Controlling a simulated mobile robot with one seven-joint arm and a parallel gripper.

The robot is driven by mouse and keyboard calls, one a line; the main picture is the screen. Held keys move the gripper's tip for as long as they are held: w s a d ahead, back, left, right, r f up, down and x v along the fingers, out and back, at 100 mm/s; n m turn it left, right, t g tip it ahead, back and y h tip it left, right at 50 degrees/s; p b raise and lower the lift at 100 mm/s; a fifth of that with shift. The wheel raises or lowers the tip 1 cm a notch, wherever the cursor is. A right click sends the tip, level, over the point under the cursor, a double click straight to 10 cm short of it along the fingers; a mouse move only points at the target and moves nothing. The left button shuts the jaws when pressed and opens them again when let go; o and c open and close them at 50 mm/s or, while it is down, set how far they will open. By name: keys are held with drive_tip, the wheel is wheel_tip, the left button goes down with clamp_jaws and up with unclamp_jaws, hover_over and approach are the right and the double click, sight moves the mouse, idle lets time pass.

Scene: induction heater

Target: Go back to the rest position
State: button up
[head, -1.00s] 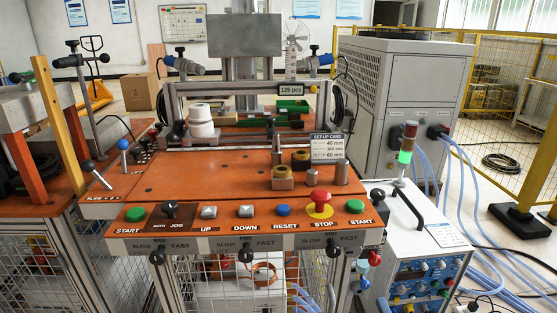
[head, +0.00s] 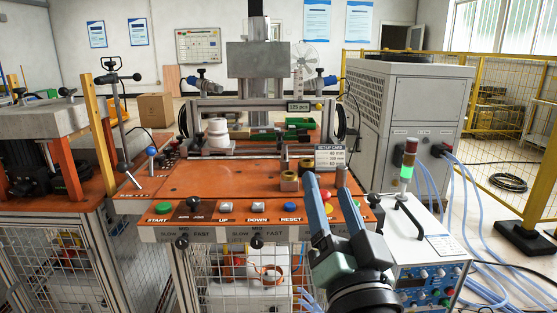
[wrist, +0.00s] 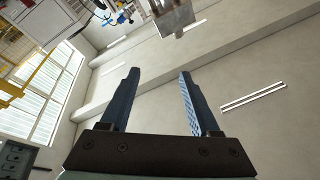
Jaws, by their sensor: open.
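My gripper (head: 325,188) is in the lower right of the head view, in front of the right end of the orange workbench (head: 205,178). Its two blue fingers point up and stand apart with nothing between them. In the wrist view my gripper (wrist: 157,75) is also open and empty, facing the ceiling and upper wall. In the head view the fingers partly cover the red stop button (head: 327,208) and the panel's right end.
Brass rings (head: 289,181), steel pins and a set-up card (head: 330,156) stand on the bench just behind my gripper. A white power unit (head: 425,240) with a signal lamp (head: 407,165) stands at the right. Blue hoses and a yellow fence (head: 500,120) are farther right.

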drive_tip(key=s+a+r+n+t+h, duration=0.1)
drive_tip(key=s+a+r+n+t, duration=0.25)
drive_tip(key=s+r, duration=0.55)
drive_tip(key=s+a+r+n+t, duration=0.25)
drive_tip(key=s+a+r, duration=0.2)
drive_tip(key=r, duration=0.75)
wheel_tip(320, 180, up, 28)
drive_tip(key=d+p, duration=0.1)
drive_tip(key=p, duration=2.6)
drive_tip(key=shift+f+m+h+p, duration=0.2)
drive_tip(key=shift+m+h+p, duration=0.15)
drive_tip(key=shift+m+h, duration=0.05)
